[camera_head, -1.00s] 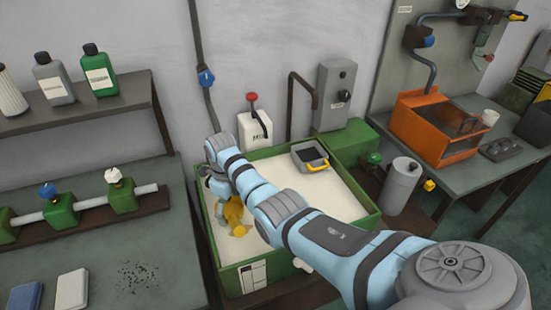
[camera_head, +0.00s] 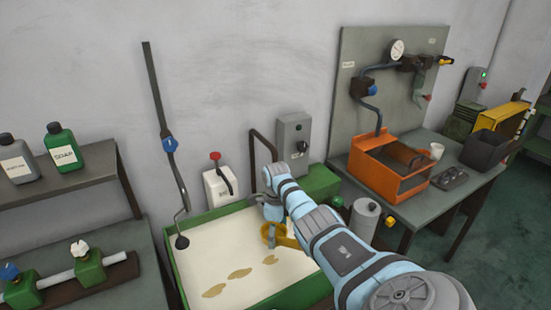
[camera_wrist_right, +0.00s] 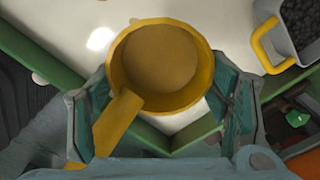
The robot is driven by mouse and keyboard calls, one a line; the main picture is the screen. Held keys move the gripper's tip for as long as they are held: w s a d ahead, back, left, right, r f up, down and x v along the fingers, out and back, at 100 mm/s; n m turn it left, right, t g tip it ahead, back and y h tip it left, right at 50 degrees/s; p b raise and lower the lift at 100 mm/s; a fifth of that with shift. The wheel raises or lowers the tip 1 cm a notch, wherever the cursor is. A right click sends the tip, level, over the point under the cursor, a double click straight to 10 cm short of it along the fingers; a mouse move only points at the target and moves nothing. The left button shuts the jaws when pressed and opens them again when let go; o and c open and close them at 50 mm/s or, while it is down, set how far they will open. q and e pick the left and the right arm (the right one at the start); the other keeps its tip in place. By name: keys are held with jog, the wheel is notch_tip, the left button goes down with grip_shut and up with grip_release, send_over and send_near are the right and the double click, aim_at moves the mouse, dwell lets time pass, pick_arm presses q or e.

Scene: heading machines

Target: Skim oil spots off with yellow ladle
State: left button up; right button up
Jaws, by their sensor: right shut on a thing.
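A green tank (camera_head: 310,291) of cream-coloured liquid stands against the wall. Several brown oil spots, such as the middle one (camera_head: 240,273), lie in a slanting row on the liquid. My right gripper (camera_head: 271,212) is shut on the yellow ladle (camera_head: 270,233), over the tank's right part. In the wrist view the ladle (camera_wrist_right: 116,58) shows its round bowl upright between my fingers (camera_wrist_right: 165,110), its inside tan-brown. I cannot tell whether that is oil. My left gripper is not in view.
In the wrist view a grey container (camera_wrist_right: 300,22) with a yellow handle and dark contents is at upper right. A white box (camera_head: 220,188) with a red knob and a grey control box (camera_head: 293,135) stand behind the tank. An orange bin (camera_head: 388,172) is on the right bench.

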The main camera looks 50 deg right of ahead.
notch_tip(320, 180, down, 4)
jog(key=shift+d+f+b, duration=0.1)
jog(key=shift+b, duration=0.8)
jog(key=f+b, duration=0.3)
jog(key=b, duration=0.1)
jog(key=f+b, duration=0.2)
jog(key=shift+w+a+f, duration=0.1)
jog(key=shift+a+f, duration=0.2)
jog(key=a, duration=0.2)
jog(key=w+a+p, duration=0.1)
jog(key=a, duration=0.1)
jog(key=w+a, duration=0.1)
jog(key=a, duration=0.1)
jog(key=shift+w+a+r+p, duration=0.1)
jog(key=shift+w+a+p, duration=0.1)
jog(key=shift+a+p, duration=0.15)
jog(key=w+a+b, duration=0.2)
jog(key=w+a, duration=0.1)
jog(key=a, duration=0.6)
jog(key=w+a+b, duration=0.1)
jog(key=w+a, duration=0.2)
jog(key=a, duration=0.5)
jog(key=shift+d+r+p, duration=0.1)
jog(key=shift+r+p, duration=4.35)
jog(key=shift+r, duration=1.55)
